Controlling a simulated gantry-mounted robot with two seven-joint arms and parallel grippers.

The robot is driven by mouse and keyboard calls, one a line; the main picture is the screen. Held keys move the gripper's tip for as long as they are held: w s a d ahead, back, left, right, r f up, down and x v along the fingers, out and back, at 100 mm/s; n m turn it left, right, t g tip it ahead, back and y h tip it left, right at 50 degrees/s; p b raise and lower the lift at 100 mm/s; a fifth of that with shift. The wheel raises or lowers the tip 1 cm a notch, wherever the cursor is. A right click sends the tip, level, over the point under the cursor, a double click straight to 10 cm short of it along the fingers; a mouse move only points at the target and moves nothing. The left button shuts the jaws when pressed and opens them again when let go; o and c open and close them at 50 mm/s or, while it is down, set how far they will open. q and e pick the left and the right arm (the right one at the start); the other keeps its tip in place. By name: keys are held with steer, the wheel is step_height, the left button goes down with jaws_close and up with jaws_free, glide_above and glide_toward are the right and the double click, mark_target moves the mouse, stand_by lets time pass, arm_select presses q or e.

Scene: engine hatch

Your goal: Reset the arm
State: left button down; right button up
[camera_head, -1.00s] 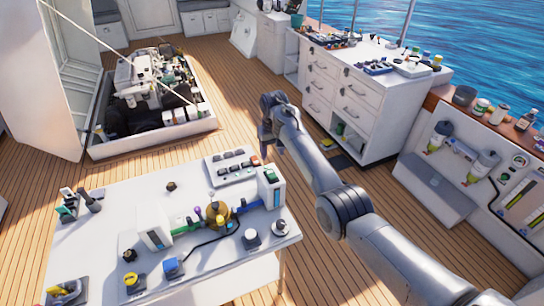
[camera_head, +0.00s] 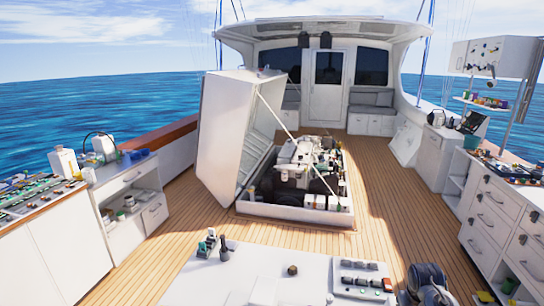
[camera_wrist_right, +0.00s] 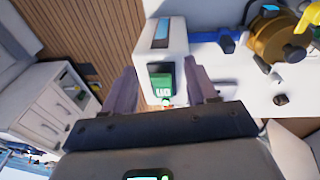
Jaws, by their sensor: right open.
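My right arm (camera_head: 428,282) shows only as a grey joint at the bottom edge of the head view, right of the white worktable (camera_head: 255,268). In the right wrist view my right gripper (camera_wrist_right: 158,88) is open, its two dark fingers apart with nothing held between them. Beyond the fingers is a white block with a green display (camera_wrist_right: 161,78) on the worktable. It appears between the fingertips, but I cannot tell the distance. My left gripper is in neither view.
The open engine hatch (camera_head: 222,135) stands behind the worktable, with the engine (camera_head: 305,160) in its bay. White cabinets (camera_head: 500,225) line the right side, and a counter (camera_head: 60,225) lines the left. Wooden deck (camera_head: 385,235) lies clear between. A brass round fitting (camera_wrist_right: 272,40) sits on the table.

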steer(key=shift+n+t+h, duration=0.4)
steer(key=shift+n, duration=0.3)
steer(key=s+a+f, duration=0.1)
steer(key=s+f, duration=0.1)
steer(key=s, duration=0.1)
steer(key=s+a+f, duration=0.2)
steer(key=f, duration=0.1)
steer(key=s+a+f, duration=0.2)
steer(key=s+f, duration=0.1)
steer(key=shift+s, duration=0.3)
steer(key=s+a+f+n, duration=0.25)
steer(key=s+a, duration=0.35)
steer(key=s, duration=0.5)
steer(key=s+a+r+t+y, duration=0.1)
steer(key=s+a+r, duration=0.1)
steer(key=s+a, duration=0.5)
steer(key=s+a+r+t+y, duration=0.1)
steer(key=s+a+r, duration=0.15)
steer(key=s, duration=0.95)
step_height(320, 180, up, 27)
steer(key=w+p, duration=0.1)
steer(key=p, duration=2.6)
steer(key=shift+d+r, duration=0.2)
steer(key=shift+d, duration=0.1)
